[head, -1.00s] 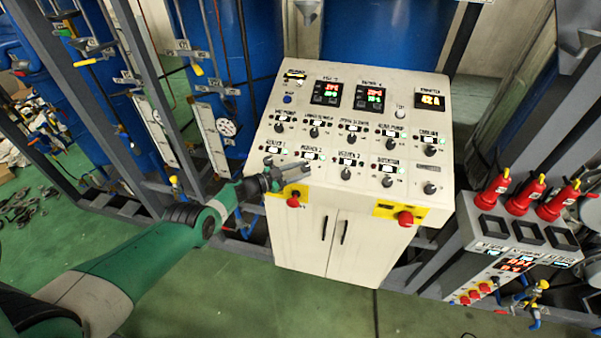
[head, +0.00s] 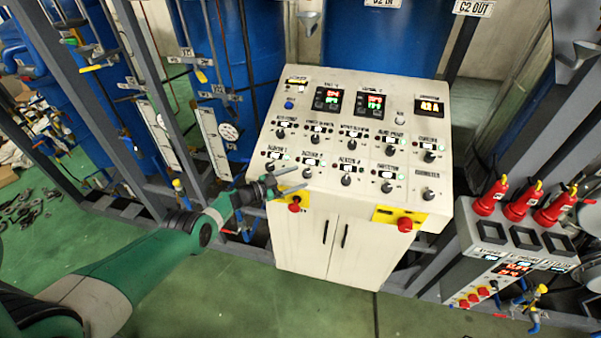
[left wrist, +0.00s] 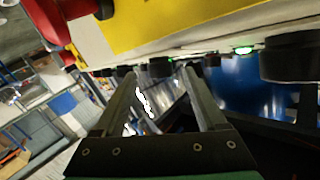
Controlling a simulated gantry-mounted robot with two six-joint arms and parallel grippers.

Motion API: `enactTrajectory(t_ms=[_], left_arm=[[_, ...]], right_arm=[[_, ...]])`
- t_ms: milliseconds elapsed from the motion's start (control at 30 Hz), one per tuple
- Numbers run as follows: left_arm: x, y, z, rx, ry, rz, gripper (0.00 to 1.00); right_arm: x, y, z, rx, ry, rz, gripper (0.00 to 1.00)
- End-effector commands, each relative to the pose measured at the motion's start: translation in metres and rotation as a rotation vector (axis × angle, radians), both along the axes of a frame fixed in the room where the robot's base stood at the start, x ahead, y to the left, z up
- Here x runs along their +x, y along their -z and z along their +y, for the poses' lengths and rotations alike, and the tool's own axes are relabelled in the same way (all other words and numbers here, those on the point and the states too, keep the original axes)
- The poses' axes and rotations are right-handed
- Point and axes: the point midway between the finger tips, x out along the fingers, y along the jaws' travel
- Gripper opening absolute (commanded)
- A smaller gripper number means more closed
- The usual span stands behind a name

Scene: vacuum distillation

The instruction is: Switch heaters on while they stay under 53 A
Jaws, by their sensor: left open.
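The white control panel (head: 325,196) stands in the middle of the head view, with labelled rows of black knobs. The lower row has the heater knobs: the leftmost (head: 270,167), the second (head: 307,173) and the third (head: 346,180). An ammeter display (head: 429,107) is lit at the upper right; its digits are too small to read surely. My left gripper (head: 302,178) is open and empty at the panel's lower left edge, near the second heater knob. The left wrist view shows its two fingers (left wrist: 157,75) apart, with a black knob (left wrist: 288,58) to their right. My right gripper is out of view.
A red button on a yellow plate (head: 294,207) sits just below the gripper; another red button (head: 404,225) is to the right. A second unit with red plugs (head: 516,208) stands at the right. Green floor is free in front.

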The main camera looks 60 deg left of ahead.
Motion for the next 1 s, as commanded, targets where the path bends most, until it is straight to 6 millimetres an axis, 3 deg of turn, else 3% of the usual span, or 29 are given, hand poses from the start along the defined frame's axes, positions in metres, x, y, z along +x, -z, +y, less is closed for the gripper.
enactTrajectory(t_ms=[33, 133, 400, 1000], left_arm=[[-0.011, -0.012, 0.0, -0.004, -0.004, 0.002, 0.73], [-0.036, -0.016, -0.002, -0.004, -0.005, 0.001, 0.73], [-0.086, -0.014, -0.007, -0.001, -0.002, -0.001, 0.73], [-0.093, -0.012, -0.007, 0.0, -0.001, -0.001, 0.73]], right_arm=[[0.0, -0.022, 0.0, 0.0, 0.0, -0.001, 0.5], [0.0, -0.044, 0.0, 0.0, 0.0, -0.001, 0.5], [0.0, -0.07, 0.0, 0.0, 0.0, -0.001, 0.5], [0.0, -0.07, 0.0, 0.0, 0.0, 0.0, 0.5]])
